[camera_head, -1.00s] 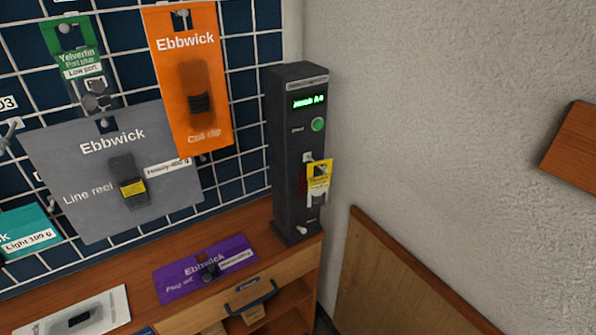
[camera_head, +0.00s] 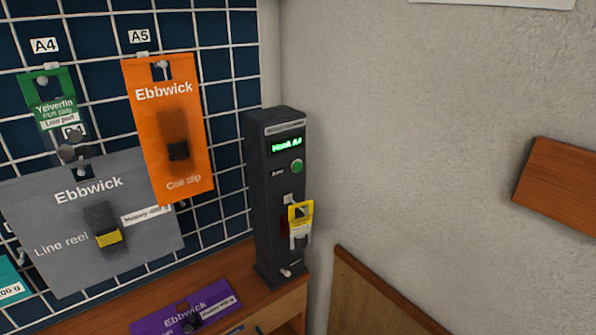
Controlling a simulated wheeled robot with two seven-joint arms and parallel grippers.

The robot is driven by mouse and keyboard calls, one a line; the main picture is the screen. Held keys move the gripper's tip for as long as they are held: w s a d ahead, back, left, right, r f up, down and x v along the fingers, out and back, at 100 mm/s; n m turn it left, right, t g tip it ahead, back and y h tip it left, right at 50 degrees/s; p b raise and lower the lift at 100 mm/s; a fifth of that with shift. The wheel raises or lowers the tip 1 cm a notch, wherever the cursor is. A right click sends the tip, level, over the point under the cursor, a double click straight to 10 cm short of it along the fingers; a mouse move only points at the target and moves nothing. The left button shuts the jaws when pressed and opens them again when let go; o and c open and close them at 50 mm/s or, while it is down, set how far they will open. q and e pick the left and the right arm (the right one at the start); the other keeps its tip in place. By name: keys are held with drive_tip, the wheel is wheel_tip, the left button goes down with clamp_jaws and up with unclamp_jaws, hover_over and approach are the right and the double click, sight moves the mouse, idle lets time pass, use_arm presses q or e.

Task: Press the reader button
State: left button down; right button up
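The reader (camera_head: 275,215) is a tall dark post standing on the wooden bench at the wall corner. Its green display (camera_head: 287,144) is lit, with small text that I cannot read surely. The round green reader button (camera_head: 296,166) sits just below the display on the right of the front face. A yellow-topped tag (camera_head: 300,213) hangs on the front of the post, lower down. Neither of my grippers is in the picture.
Packages hang on the wire grid at left: an orange one (camera_head: 196,107), a grey one (camera_head: 55,258) and a green one (camera_head: 54,109). A purple package (camera_head: 215,291) lies on the bench (camera_head: 232,262). A wooden panel (camera_head: 370,305) stands at lower right.

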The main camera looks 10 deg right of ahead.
idle(0.3)
clamp_jaws()
idle(0.3)
idle(1.3)
